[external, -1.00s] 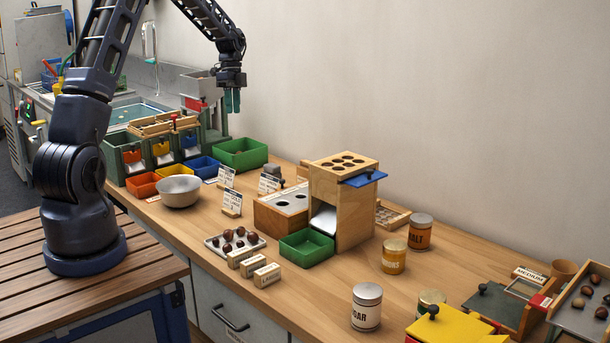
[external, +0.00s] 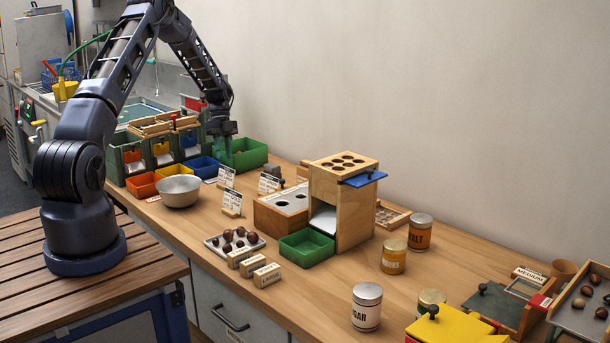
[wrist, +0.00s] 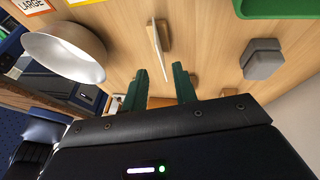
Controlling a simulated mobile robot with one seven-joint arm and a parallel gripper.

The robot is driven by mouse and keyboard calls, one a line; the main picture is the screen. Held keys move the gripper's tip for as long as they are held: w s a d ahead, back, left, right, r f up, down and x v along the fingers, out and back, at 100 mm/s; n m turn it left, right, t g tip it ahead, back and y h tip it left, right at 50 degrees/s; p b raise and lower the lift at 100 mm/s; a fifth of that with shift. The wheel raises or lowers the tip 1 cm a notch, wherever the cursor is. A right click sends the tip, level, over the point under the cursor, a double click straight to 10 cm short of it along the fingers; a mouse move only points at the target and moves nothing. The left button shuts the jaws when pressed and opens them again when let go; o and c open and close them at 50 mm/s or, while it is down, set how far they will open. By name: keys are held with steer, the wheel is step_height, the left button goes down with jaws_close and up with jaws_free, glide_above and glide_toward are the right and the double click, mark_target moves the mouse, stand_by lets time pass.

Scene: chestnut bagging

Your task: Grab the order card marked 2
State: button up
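Three white order cards stand in small wooden holders on the counter in the external view: a left one (external: 226,175), a back one (external: 268,183) and a front one (external: 232,199). Their print is too small for me to tell which is marked 2. My gripper (external: 225,153) is above the counter, behind and above the left card, in front of the green bin. In the wrist view my gripper (wrist: 160,76) is open and empty. A card seen edge-on (wrist: 158,50) in its holder lies beyond the fingertips, roughly in line with the gap between them.
A metal bowl (external: 179,190) stands left of the cards. A green bin (external: 258,151) is behind. A grey block (wrist: 263,60) lies to the right in the wrist view. A wooden dispenser (external: 355,215) and a tray of chestnuts (external: 215,246) are nearby.

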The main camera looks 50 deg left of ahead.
mark_target(226, 171)
steer(key=x, duration=0.8)
steer(key=shift+f, duration=0.15)
steer(key=shift+c, duration=0.5)
jaws_close()
